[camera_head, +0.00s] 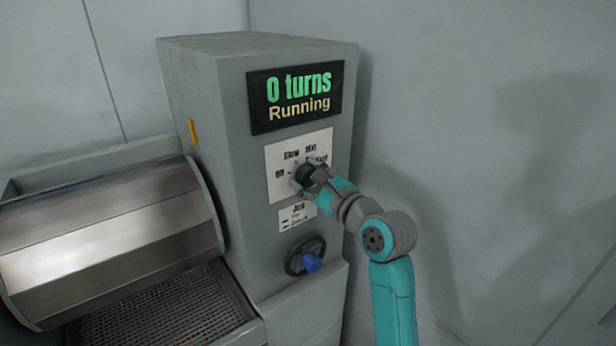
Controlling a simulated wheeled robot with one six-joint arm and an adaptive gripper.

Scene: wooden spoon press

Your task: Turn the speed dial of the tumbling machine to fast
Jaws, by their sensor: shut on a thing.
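The tumbling machine's grey control cabinet (205,100) stands in the middle of the view. The speed dial (304,174) is a dark knob on a white plate (277,183) with small position labels around it. My gripper (305,181) is at the dial, its fingers shut on it. The fingers and wrist hide part of the dial, so I cannot tell which label it points to. The display (295,96) above reads "0 turns" in green and "Running" in pale yellow.
A blue-handled dark handwheel (306,257) sits below the dial, under a small white label (297,215). The metal drum (110,238) is at left, above a mesh tray (165,315). Grey walls stand behind; room at right is clear.

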